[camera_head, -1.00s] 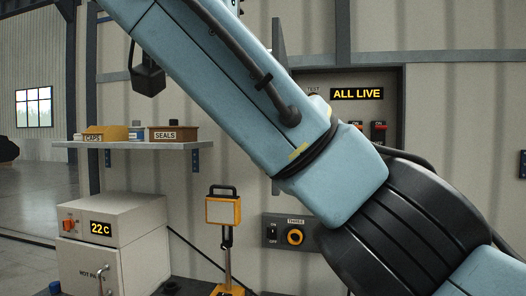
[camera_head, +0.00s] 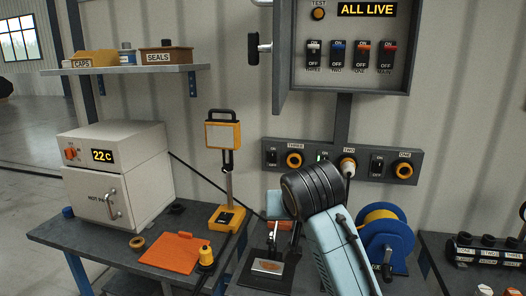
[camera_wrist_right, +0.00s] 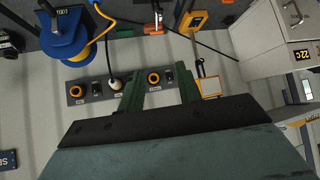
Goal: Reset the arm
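One of my arms, light blue with a black ribbed joint, rises from the bottom middle of the head view. Its gripper cannot be made out there. In the right wrist view my right gripper (camera_wrist_right: 158,82) shows two green fingers standing apart. Nothing is seen held between them, and the grey wall shows through the gap. The socket panel with its outlets lies beyond the fingers in that view. My left gripper is not in view.
A bench holds a white oven (camera_head: 117,172), an orange clipboard (camera_head: 172,252) and a yellow lamp (camera_head: 222,135). A blue reel (camera_head: 386,243) stands close to the right of my arm. An open switch box (camera_head: 352,78) hangs above the socket panel (camera_head: 325,160); its sign reads ALL LIVE.

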